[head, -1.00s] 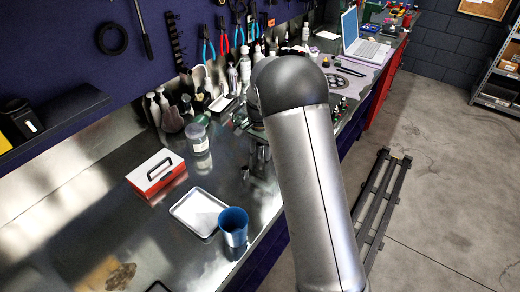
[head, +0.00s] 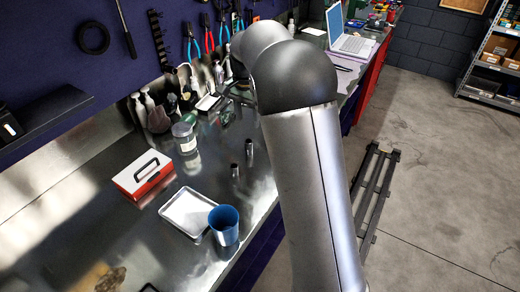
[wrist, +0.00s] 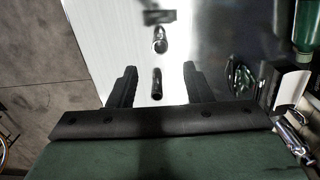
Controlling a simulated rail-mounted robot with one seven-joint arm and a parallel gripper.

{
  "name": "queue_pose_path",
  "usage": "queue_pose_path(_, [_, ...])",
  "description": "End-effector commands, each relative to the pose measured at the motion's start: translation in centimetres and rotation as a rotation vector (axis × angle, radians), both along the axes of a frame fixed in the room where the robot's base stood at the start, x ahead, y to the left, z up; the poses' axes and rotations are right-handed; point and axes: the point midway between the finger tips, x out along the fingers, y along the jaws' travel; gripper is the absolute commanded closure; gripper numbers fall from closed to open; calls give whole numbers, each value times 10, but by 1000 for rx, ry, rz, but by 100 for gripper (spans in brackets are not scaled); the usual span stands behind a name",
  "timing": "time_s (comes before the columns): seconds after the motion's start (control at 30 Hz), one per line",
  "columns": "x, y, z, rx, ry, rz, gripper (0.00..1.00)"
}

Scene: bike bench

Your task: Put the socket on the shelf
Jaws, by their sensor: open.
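Two small metal cylinders that look like sockets stand on the steel bench in the head view: one socket (head: 249,152) farther back and a shorter one (head: 235,171) nearer. I cannot tell which one the task means. In the wrist view, a dark cylinder (wrist: 157,84) shows between the open fingers of my gripper (wrist: 160,72), with clear gaps on both sides. A shiny cylinder (wrist: 160,42) shows beyond the fingertips. My gripper is not visible in the head view. A dark wall shelf (head: 52,112) is at the left.
A red and white box (head: 142,174), a metal tray (head: 186,214), a blue cup (head: 224,226) and a lidded jar (head: 185,138) stand on the bench. Bottles and hanging tools line the back. A metal rack (head: 492,60) with boxes stands far right.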

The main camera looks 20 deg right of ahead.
Motion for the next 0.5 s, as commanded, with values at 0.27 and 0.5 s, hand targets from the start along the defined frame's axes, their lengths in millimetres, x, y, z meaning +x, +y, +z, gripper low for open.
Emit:
queue_pose_path(0.27, [-71, -4, 22, 28, -18, 160, 55])
queue_pose_path(0.5, [-226, 0, 17, 25, -53, 534, 55])
